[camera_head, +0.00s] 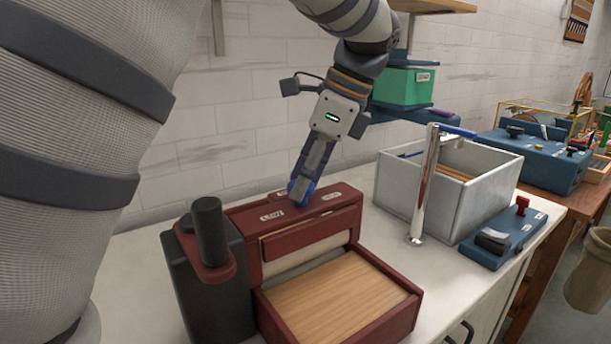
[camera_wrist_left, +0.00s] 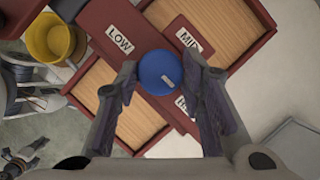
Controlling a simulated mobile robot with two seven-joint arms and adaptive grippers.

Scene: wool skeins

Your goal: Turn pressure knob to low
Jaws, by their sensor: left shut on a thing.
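The blue pressure knob (camera_wrist_left: 158,72) is on top of a dark red press (camera_head: 308,232). In the left wrist view its pale mark lies toward the lower right, on the side of a partly hidden third label (camera_wrist_left: 182,104). The LOW label (camera_wrist_left: 120,40) is to the knob's upper left and the MID label (camera_wrist_left: 188,40) to its upper right. My left gripper (camera_head: 302,184) points down at the knob, with its fingers (camera_wrist_left: 160,78) shut on it from both sides. In the head view the fingers hide part of the knob (camera_head: 299,194).
A dark post (camera_head: 209,230) stands at the press's left. A grey bin (camera_head: 475,195), a chrome post (camera_head: 425,190) and a blue device (camera_head: 503,238) are to the right. In the wrist view, a dark claw-like part (camera_wrist_left: 22,160) at lower left may be my right gripper.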

